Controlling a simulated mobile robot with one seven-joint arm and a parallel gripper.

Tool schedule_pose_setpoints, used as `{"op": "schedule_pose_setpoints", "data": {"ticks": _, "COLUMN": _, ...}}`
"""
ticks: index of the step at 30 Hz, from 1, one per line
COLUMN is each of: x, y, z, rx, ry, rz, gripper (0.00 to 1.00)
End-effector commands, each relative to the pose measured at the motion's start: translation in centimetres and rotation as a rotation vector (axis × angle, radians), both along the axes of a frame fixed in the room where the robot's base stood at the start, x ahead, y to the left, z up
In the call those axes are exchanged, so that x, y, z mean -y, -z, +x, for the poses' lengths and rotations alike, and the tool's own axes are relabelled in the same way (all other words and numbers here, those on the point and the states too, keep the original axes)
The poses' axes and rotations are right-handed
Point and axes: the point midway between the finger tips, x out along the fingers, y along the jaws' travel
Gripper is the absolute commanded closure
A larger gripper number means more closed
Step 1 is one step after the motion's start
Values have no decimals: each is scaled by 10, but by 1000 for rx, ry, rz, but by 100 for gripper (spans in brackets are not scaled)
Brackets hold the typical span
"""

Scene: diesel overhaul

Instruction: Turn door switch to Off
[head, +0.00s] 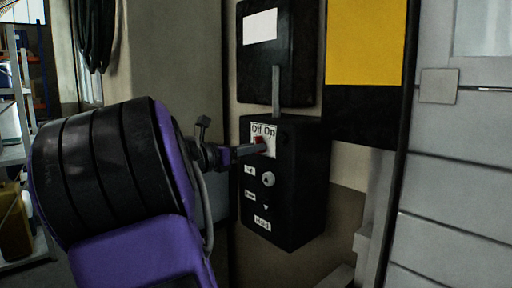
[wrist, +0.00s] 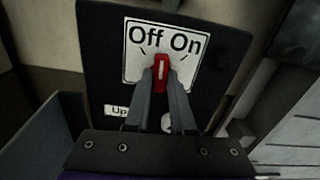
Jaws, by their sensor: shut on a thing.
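The door switch is a small red knob (head: 262,141) on the upper front of a black control box (head: 300,170). It sits on a white label marked Off on the left and On on the right. In the wrist view, the red knob (wrist: 161,70) bears a white line that points roughly upward, between the two words. My gripper (head: 250,151) reaches the box from the left. In the wrist view, my gripper's fingers (wrist: 162,88) are closed on the knob from both sides and hide parts of its edges.
Below the switch, the box carries a round button (head: 268,179) and several small labels. A black panel (head: 280,60) with a white sheet hangs above, joined by a grey conduit. A yellow and black panel (head: 366,45) and a grey sectional door (head: 455,190) stand to the right.

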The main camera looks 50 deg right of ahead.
Motion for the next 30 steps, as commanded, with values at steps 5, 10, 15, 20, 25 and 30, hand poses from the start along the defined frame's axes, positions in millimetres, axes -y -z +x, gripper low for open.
{"op": "schedule_pose_setpoints", "data": {"ticks": 5, "x": 0, "y": 3, "z": 0, "rx": -235, "ry": 1, "rz": 30, "gripper": 98}}
{"op": "schedule_pose_setpoints", "data": {"ticks": 10, "x": 0, "y": 3, "z": 1, "rx": -461, "ry": 0, "rz": 56, "gripper": 98}}
{"op": "schedule_pose_setpoints", "data": {"ticks": 15, "x": 0, "y": 2, "z": 2, "rx": -647, "ry": 0, "rz": 76, "gripper": 98}}
{"op": "schedule_pose_setpoints", "data": {"ticks": 20, "x": 0, "y": 2, "z": 2, "rx": -703, "ry": 1, "rz": 82, "gripper": 98}}
{"op": "schedule_pose_setpoints", "data": {"ticks": 25, "x": 0, "y": 2, "z": 2, "rx": -702, "ry": 1, "rz": 81, "gripper": 74}}
{"op": "schedule_pose_setpoints", "data": {"ticks": 30, "x": 0, "y": 1, "z": 2, "rx": -700, "ry": 1, "rz": 81, "gripper": 43}}
